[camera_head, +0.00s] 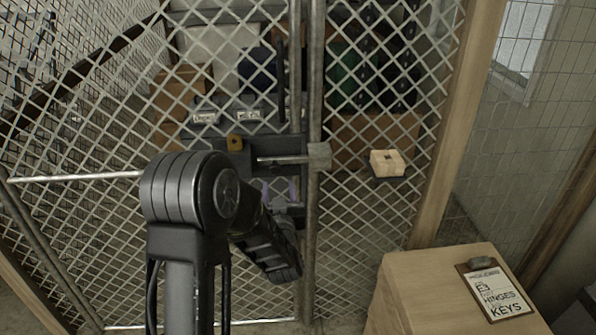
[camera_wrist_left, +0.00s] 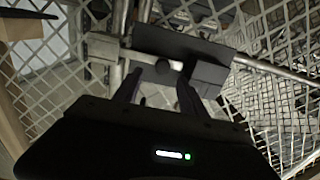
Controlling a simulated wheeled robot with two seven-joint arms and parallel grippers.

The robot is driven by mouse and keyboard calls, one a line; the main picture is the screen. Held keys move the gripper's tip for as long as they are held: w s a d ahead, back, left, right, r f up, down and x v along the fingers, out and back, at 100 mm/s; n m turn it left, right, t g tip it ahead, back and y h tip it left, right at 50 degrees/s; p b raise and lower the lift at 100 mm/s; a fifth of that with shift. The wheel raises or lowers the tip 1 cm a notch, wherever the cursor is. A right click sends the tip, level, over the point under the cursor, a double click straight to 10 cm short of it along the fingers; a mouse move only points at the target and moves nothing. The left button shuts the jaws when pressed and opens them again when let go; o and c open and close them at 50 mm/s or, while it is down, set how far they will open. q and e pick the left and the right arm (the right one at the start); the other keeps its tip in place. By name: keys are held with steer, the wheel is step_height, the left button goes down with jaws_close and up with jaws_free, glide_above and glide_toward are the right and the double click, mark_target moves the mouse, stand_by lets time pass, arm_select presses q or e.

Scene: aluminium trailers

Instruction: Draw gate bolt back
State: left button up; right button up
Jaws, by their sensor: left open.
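The gate bolt (camera_head: 280,160) is a grey metal rod lying level across the gap between the mesh gate and its post. Its dark housing (camera_head: 243,157) is on the left, and its right end meets a grey keeper (camera_head: 319,156). My left gripper (camera_wrist_left: 160,82) is open in the left wrist view, its two fingers pointing at the dark housing. My right gripper is out of view.
A wooden cabinet (camera_head: 425,285) with a clipboard (camera_head: 493,290) stands at the lower right. A pale wooden block (camera_head: 387,163) sits on a small dark ledge right of the gate post. Boxes (camera_head: 182,95) stand behind the mesh.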

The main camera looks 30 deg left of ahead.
mark_target(275, 170)
arm_select(q)
steer(key=p+x, duration=0.1)
steer(key=x, duration=0.3)
steer(key=p+x, duration=0.1)
steer(key=x, duration=0.3)
steer(key=shift+s+a+r, duration=0.15)
steer(key=shift+s+a, duration=0.1)
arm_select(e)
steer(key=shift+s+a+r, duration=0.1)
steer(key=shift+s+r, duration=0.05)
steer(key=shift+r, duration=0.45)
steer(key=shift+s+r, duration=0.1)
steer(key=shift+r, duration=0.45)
arm_select(q)
steer(key=shift+c, duration=0.4)
jaws_close()
